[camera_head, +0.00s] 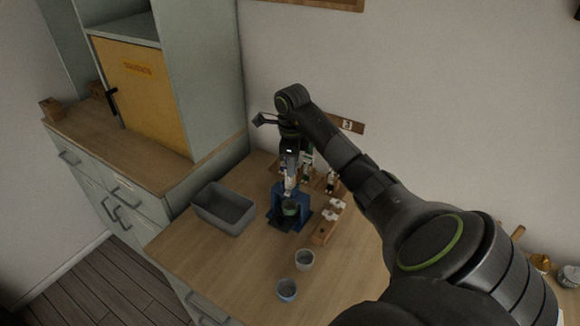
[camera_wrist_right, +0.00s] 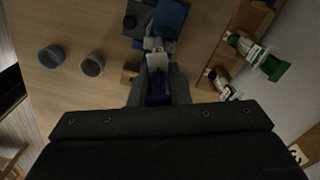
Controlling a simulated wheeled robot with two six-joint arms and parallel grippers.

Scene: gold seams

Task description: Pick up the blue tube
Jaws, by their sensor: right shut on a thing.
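My right gripper (camera_head: 290,166) points down over the table. In the right wrist view its fingers (camera_wrist_right: 157,88) are shut on the blue tube (camera_wrist_right: 158,84), whose blue end shows between them. A pale part shows beyond the fingertips, and in the head view a pale piece hangs below the gripper. The tube appears in front of or just above a blue stand (camera_head: 277,208); I cannot tell whether they touch. My left gripper is not in view.
A grey bin (camera_head: 224,210) stands left of the stand. Two small cups (camera_head: 304,259) (camera_head: 287,290) stand in front. Wooden racks with white and green tubes (camera_wrist_right: 266,60) are to the right. A cabinet with a yellow door (camera_head: 145,90) stands at the left.

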